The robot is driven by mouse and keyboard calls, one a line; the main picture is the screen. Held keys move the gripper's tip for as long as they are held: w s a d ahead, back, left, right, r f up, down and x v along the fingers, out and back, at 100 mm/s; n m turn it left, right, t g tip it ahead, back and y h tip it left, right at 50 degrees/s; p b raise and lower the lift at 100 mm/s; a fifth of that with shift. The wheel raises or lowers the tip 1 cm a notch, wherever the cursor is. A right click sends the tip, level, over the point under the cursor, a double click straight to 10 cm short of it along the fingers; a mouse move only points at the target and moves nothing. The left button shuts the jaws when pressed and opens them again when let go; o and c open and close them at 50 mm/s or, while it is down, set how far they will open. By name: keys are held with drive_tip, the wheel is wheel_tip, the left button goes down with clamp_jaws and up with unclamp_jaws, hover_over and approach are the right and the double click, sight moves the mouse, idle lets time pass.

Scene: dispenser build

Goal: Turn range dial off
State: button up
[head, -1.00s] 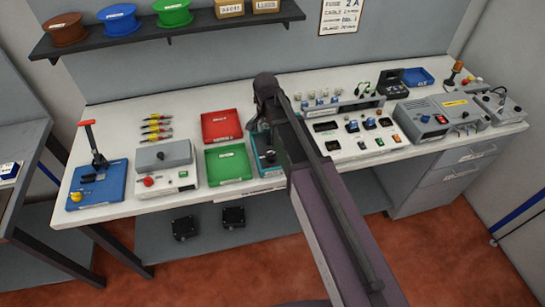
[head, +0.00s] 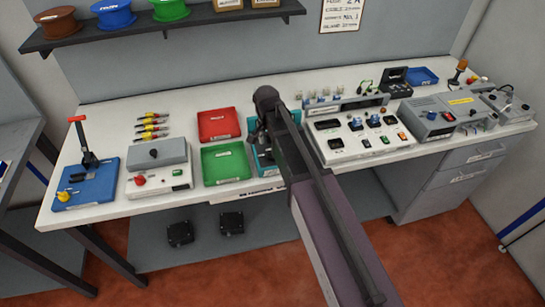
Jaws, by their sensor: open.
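A pale instrument panel (head: 377,146) with black displays and several knobs lies on the bench right of centre. A blue-and-black dial (head: 355,123) and a similar dial (head: 374,120) sit on its face. Their markings are too small to read, so I cannot tell which is the range dial or where it points. My gripper (head: 262,146) is open, left of the panel and apart from it, above a teal tray or fixture (head: 264,163). My arm partly hides the gripper, the fixture and the panel's left edge.
A red tray (head: 219,125) and a green tray (head: 226,163) lie left of my gripper. A grey box with a red knob (head: 160,168) and a blue lever base (head: 87,186) stand farther left. Grey power units (head: 440,117) stand right. A shelf (head: 165,31) hangs above.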

sight(271, 152)
drive_tip(key=shift+d+f+b, duration=0.15)
drive_tip(key=shift+f+b, duration=1.9)
drive_tip(key=shift+f, duration=0.3)
drive_tip(key=shift+s, duration=0.1)
drive_tip(key=c, duration=1.1)
